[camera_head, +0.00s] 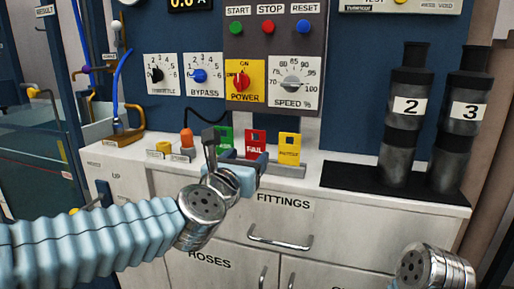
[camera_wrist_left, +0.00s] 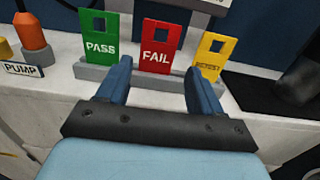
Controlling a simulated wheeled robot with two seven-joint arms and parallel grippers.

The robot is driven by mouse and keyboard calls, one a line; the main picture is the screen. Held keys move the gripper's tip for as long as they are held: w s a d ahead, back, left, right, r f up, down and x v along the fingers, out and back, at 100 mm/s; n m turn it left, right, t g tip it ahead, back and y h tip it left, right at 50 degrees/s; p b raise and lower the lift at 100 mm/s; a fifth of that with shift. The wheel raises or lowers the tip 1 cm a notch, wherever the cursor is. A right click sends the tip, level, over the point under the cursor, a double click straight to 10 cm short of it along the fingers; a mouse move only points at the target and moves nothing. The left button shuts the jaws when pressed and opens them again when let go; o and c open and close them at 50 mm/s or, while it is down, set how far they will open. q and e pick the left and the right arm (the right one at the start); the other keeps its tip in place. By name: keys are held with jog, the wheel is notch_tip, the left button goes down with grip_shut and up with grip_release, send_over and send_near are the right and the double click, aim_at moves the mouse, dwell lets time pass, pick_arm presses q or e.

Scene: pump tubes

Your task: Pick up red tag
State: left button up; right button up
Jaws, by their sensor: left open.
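The red tag (camera_head: 256,143) reads FAIL and stands upright in a grey holder between a green tag (camera_head: 225,137) and a yellow tag (camera_head: 289,148). In the left wrist view the red tag (camera_wrist_left: 161,47) lies ahead, in line with the gap between my fingers. My left gripper (camera_head: 236,152) is open and empty, just in front of the holder; its blue fingers also show in the left wrist view (camera_wrist_left: 158,78). I cannot tell the exact distance from fingertips to tag. At lower right of the head view is the end of my right arm, with no gripper fingers visible.
The grey holder (camera_head: 283,169) sits on a white cabinet top with drawers below. An orange-topped item (camera_head: 187,139) stands left of it. Dark bottles 2 (camera_head: 400,150) and 3 (camera_head: 452,150) stand on a black mat at right. A control panel (camera_head: 276,40) rises behind.

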aim_at(255, 147)
pick_arm(q)
jog(key=x, duration=0.4)
jog(key=p+x, duration=0.2)
jog(key=x, duration=0.2)
jog(key=shift+w+a, duration=0.1)
jog(key=shift+w, duration=0.55)
jog(key=c, duration=0.7)
